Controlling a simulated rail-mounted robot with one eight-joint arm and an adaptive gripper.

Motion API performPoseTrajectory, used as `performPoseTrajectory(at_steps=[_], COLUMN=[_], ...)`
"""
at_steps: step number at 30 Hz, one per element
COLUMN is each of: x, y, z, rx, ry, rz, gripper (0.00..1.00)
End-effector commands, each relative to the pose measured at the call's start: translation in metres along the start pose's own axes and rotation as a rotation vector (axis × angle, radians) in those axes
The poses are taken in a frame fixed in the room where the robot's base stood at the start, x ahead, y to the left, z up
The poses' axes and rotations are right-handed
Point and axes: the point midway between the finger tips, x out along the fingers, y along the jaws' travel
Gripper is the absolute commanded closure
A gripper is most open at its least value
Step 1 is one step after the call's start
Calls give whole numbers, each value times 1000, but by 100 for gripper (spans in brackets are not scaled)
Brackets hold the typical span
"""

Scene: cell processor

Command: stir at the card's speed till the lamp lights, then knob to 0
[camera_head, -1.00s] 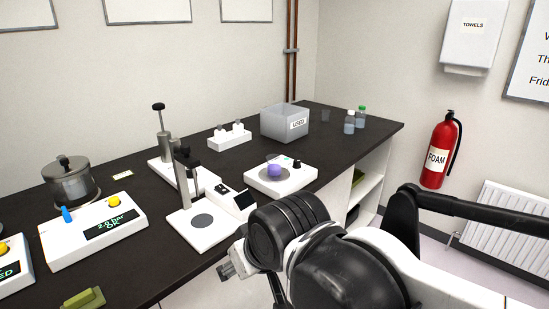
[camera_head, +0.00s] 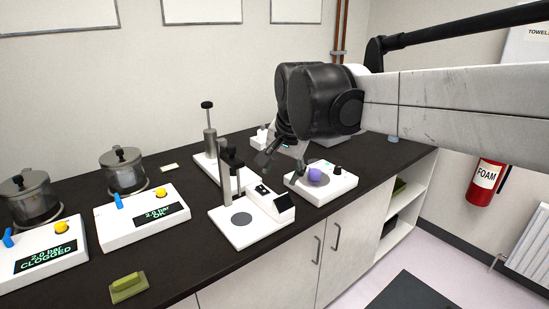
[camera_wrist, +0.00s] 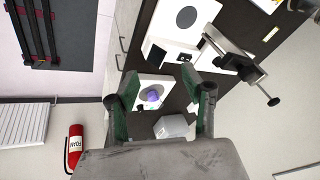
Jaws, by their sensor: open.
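The white stirrer (camera_head: 337,190) stands on the dark bench, with a round vessel of purple liquid (camera_head: 314,175) on top and a black knob (camera_head: 338,169) at its back right. The knob's setting is too small to read. My gripper (camera_head: 283,160) is open and empty, above and to the left of the stirrer in the head view. In the wrist view the stirrer (camera_wrist: 168,84), its purple vessel (camera_wrist: 151,97) and the dark knob (camera_wrist: 141,107) show between the open fingers (camera_wrist: 160,84). I cannot make out a lit lamp. A small pale card (camera_head: 169,168) lies farther back; its writing is unreadable.
A white device with a post (camera_head: 247,233) stands left of the stirrer. Two pressure units stand farther left, reading CLOGGED (camera_head: 42,250) and OK (camera_head: 145,215). A translucent bin (camera_wrist: 172,127) is close by the stirrer. A green block (camera_head: 127,286) lies at the front edge.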

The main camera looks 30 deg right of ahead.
Motion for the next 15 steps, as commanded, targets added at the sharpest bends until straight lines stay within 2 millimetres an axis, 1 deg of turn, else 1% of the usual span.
performPoseTrajectory(at_steps=[1,3,5,9,15], x=[-1,1,4,12,31], y=[-6,-10,-14,-20,-20], z=[-20,-43,-62,-108,-172], rx=[64,157,237,423,690], ry=[-7,-16,-24,-37,-48], rz=[15,34,51,92,155], gripper=[56,56,56,56,56])
